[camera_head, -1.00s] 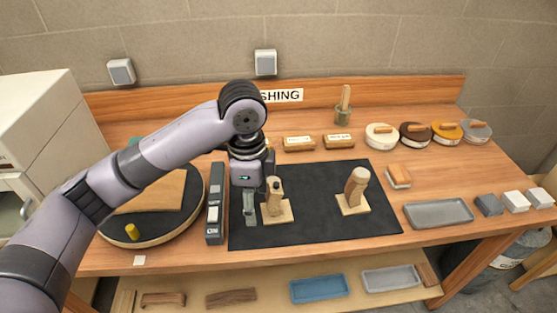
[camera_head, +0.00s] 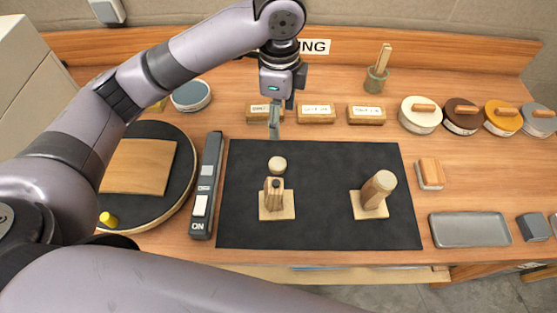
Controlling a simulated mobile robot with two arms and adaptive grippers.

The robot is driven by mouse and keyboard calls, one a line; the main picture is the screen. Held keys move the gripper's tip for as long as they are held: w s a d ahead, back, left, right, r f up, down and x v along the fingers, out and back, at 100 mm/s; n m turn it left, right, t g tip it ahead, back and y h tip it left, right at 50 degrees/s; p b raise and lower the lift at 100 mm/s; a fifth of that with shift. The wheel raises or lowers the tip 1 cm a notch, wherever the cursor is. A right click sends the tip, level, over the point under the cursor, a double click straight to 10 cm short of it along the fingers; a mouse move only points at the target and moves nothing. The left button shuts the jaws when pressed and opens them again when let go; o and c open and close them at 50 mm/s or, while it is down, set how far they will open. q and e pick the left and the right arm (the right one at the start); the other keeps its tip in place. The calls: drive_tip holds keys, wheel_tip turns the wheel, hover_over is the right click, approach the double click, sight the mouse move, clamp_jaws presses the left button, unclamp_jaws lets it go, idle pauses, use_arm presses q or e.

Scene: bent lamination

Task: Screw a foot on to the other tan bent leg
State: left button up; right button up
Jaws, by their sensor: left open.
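Two tan bent legs stand on the black mat, each on a square tan base. The left leg (camera_head: 276,193) has a dark spot at its top. A small round tan piece (camera_head: 277,165) shows just behind it; I cannot tell whether it touches the leg. The right leg (camera_head: 372,192) leans right and ends in a round, paler face (camera_head: 385,180). My left gripper (camera_head: 275,126) is open and empty at the mat's back edge, behind the round piece and in front of a labelled block. My right gripper is not in view.
The black mat (camera_head: 325,228) is clear between and around the legs. Labelled blocks (camera_head: 316,113) line its back. A switch box (camera_head: 206,185) and a round turntable (camera_head: 180,195) stand left. A grey tray (camera_head: 470,230) and lidded round tins (camera_head: 420,115) are at right.

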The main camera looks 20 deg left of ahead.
use_arm(q)
drive_tip(key=p, duration=0.2)
approach(278, 164)
drive_tip(key=f, duration=0.2)
drive_tip(key=shift+w+d+f+p, duration=0.1)
drive_tip(key=shift+w+f+p, duration=0.2)
drive_tip(key=shift+f, duration=0.4)
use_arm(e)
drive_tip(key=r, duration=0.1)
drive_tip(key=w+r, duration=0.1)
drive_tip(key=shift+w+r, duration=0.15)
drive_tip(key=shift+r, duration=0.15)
use_arm(q)
drive_tip(key=shift+s+f+p, duration=0.15)
drive_tip(key=shift+f+p, duration=0.2)
drive_tip(key=f, duration=0.1)
drive_tip(key=f+p, duration=0.1)
drive_tip(key=f, duration=0.1)
drive_tip(key=shift+s+a+f, duration=0.2)
drive_tip(key=shift+f, duration=0.55)
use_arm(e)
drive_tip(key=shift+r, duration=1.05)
